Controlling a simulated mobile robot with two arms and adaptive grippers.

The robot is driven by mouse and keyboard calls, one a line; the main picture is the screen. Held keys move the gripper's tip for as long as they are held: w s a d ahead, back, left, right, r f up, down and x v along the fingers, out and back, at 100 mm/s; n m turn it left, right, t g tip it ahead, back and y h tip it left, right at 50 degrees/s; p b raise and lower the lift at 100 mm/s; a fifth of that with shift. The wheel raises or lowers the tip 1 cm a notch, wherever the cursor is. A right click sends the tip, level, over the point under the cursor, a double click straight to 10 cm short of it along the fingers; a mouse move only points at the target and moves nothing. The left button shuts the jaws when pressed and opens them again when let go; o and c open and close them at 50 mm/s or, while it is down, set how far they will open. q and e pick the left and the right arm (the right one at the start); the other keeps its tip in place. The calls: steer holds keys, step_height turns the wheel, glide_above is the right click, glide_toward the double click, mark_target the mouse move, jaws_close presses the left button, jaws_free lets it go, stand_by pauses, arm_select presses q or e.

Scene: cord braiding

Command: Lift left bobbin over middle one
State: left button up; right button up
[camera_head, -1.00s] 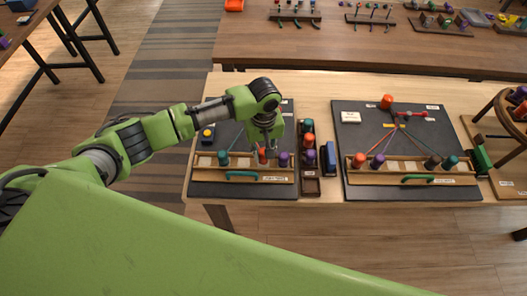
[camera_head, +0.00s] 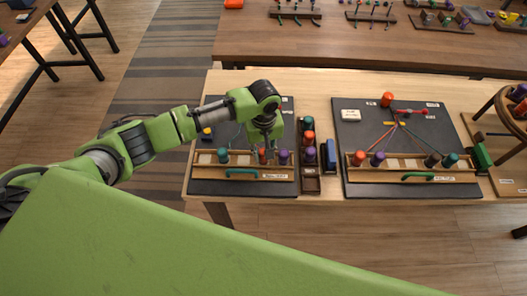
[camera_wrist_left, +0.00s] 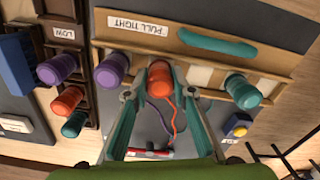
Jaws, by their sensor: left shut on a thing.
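On the left black board (camera_head: 215,188), a wooden rack (camera_head: 205,173) holds a teal bobbin (camera_head: 223,156) at left, an orange bobbin (camera_head: 263,158) right of centre and a purple bobbin (camera_head: 284,157) at right. My left gripper (camera_head: 265,145) reaches down from above at the orange bobbin. In the left wrist view the left gripper (camera_wrist_left: 160,93) has one finger on each side of the orange bobbin (camera_wrist_left: 160,78) and is shut on it. The purple bobbin (camera_wrist_left: 112,70) is close beside one finger; the teal bobbin (camera_wrist_left: 242,90) is farther off. Cords run from the bobbins. My right gripper is out of view.
A dark tray (camera_head: 311,185) with spare bobbins and a blue block (camera_head: 329,155) stand right of the board. A second black board (camera_head: 350,188) carries a similar rack with several bobbins. A blue block with a yellow button (camera_wrist_left: 237,126) sits near the teal bobbin.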

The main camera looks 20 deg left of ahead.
arm_select(q)
steer(key=o, duration=1.2)
